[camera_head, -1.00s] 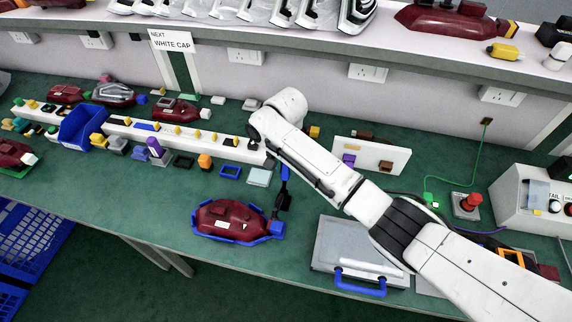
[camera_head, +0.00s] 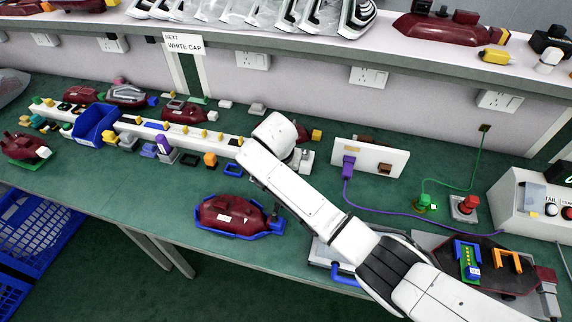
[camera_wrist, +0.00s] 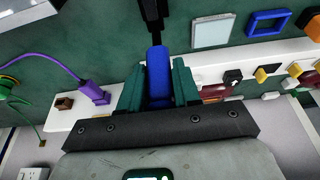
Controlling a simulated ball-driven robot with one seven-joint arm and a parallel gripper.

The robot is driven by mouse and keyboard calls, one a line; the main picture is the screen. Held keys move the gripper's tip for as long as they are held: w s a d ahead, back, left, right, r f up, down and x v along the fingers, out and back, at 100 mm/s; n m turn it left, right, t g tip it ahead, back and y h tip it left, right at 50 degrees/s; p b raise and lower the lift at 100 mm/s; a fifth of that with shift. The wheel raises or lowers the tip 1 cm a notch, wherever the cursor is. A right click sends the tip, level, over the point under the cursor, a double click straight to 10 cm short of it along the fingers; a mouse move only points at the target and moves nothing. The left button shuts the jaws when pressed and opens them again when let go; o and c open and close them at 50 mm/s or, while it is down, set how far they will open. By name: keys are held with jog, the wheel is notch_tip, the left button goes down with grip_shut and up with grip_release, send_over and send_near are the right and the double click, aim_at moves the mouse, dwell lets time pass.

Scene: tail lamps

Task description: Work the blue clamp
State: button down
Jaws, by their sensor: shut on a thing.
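My gripper (camera_wrist: 158,68) is shut on the blue clamp's handle (camera_wrist: 158,82), which sits between its two green fingers in the wrist view. A black stem (camera_wrist: 152,14) runs on from the blue handle to the top edge of that view. In the head view my white arm hides my gripper and most of the clamp. Only a small dark part (camera_head: 277,209) shows beside the right end of the blue cradle (camera_head: 206,230). A dark red lamp body (camera_head: 228,213) lies in that cradle. How far the clamp is closed cannot be told.
A white panel (camera_head: 396,159) with a purple plug (camera_head: 348,167) stands behind the arm. A white rail (camera_head: 200,136) with small parts and a blue bin (camera_head: 96,125) lies left. A red button (camera_head: 468,204) stands right. The front bench left of the cradle is clear.

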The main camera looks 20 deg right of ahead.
jog(key=shift+s+a+f+t+h, duration=0.1)
jog(key=shift+s+a+t+h, duration=0.1)
jog(key=shift+s+t+h, duration=0.15)
jog(key=c, duration=0.9)
grip_release()
jog(key=v, duration=1.1)
jog(key=shift+w+d, duration=0.1)
